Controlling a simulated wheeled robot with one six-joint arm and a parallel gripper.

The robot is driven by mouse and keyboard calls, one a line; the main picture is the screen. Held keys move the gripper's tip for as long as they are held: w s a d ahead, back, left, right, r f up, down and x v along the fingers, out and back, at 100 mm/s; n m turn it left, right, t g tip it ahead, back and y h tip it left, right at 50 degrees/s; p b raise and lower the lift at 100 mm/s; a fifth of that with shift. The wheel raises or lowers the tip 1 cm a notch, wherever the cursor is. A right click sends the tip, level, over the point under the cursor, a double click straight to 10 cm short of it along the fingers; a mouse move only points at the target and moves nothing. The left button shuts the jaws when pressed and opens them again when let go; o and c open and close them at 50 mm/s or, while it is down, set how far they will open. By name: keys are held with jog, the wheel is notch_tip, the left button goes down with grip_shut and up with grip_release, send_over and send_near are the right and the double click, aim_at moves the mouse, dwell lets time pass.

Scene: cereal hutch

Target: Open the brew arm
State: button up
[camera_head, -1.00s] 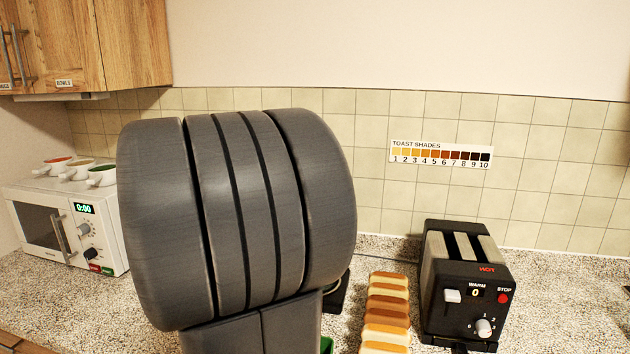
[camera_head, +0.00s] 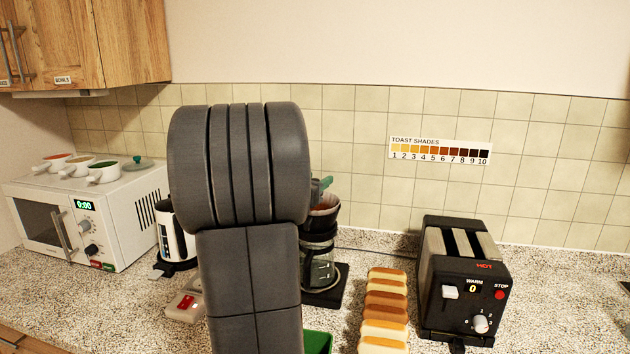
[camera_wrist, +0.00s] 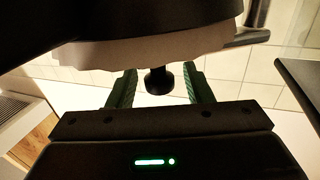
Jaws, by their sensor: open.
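The coffee maker (camera_head: 322,285) stands behind my arm in the head view, with a glass carafe in its lower part. Its dark upper basket (camera_head: 325,218) shows a reddish-brown inside, and its left side is hidden by my arm. My gripper's green fingertip (camera_head: 322,186) shows just above the basket. In the wrist view, my gripper (camera_wrist: 160,88) is open, with one green finger on each side of a black knob (camera_wrist: 157,80). Gaps show between the knob and both fingers. A pale, wavy-edged part (camera_wrist: 150,52) lies above the knob under a large dark shape.
A toaster (camera_head: 462,285) and a row of bread slices (camera_head: 385,310) are on the right. A microwave (camera_head: 85,215) with bowls on top, a kettle (camera_head: 175,235) and a red-switched box (camera_head: 186,303) are on the left. A green container (camera_head: 318,342) is near the front.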

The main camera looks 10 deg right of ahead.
grip_shut()
jog(key=shift+w+d+n+t+y, duration=0.45)
jog(key=shift+n+t+y, duration=0.3)
jog(key=shift+y, duration=0.25)
grip_release()
jog(key=shift+s, duration=0.1)
jog(key=v, duration=1.3)
jog(key=shift+s+a+b, duration=0.2)
jog(key=shift+s+b, duration=0.1)
jog(key=shift+b, duration=0.1)
